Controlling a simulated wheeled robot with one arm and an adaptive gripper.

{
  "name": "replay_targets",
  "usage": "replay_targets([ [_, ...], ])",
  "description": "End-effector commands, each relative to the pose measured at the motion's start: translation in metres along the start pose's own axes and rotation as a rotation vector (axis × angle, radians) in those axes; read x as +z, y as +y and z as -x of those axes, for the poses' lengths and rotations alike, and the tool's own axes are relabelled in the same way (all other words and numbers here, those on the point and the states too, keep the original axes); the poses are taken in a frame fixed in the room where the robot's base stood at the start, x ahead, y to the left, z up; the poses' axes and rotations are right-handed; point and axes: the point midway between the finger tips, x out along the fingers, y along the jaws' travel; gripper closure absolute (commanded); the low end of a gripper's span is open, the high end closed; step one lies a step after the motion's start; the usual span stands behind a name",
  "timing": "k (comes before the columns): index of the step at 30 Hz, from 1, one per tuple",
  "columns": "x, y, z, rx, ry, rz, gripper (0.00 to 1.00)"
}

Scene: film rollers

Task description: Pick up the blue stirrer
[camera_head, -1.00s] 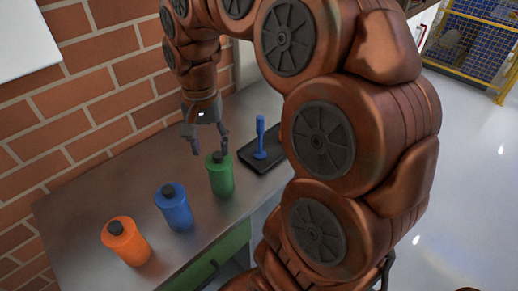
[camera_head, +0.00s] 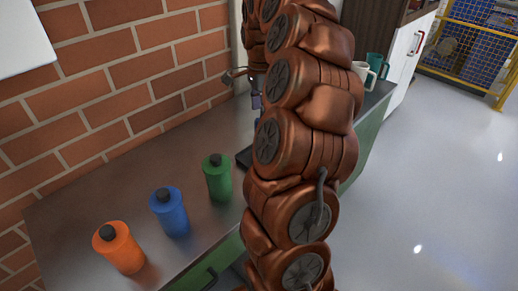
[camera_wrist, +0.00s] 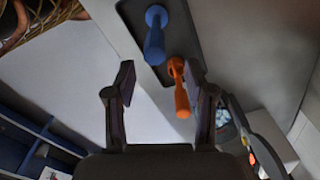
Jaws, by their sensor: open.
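The blue stirrer (camera_wrist: 155,35) shows in the wrist view, on or over a dark tray (camera_wrist: 186,14) at the top. An orange stirrer (camera_wrist: 180,88) lies below and right of it, between my fingers in the picture. My gripper (camera_wrist: 160,70) is open, with one finger on each side and nothing held. The blue stirrer appears just beyond the fingertips, apart from them. In the head view my arm hides most of the tray (camera_head: 244,158); I cannot make out the stirrers clearly there.
On the metal counter (camera_head: 90,190) stand an orange bottle (camera_head: 120,250), a blue bottle (camera_head: 170,213) and a green bottle (camera_head: 217,180). A white mug (camera_head: 362,72) and a teal cup (camera_head: 376,66) stand at the far right end. A brick wall (camera_head: 130,80) runs behind.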

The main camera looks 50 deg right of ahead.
Motion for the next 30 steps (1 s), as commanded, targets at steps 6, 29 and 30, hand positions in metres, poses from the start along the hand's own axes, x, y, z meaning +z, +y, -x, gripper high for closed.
replay_targets([
  [6,0.001,0.002,-0.010,0.003,-0.001,0.003,0.46],
  [29,0.004,0.006,-0.060,0.000,-0.001,0.004,0.46],
  [30,0.004,0.006,-0.060,0.001,-0.001,0.004,0.49],
])
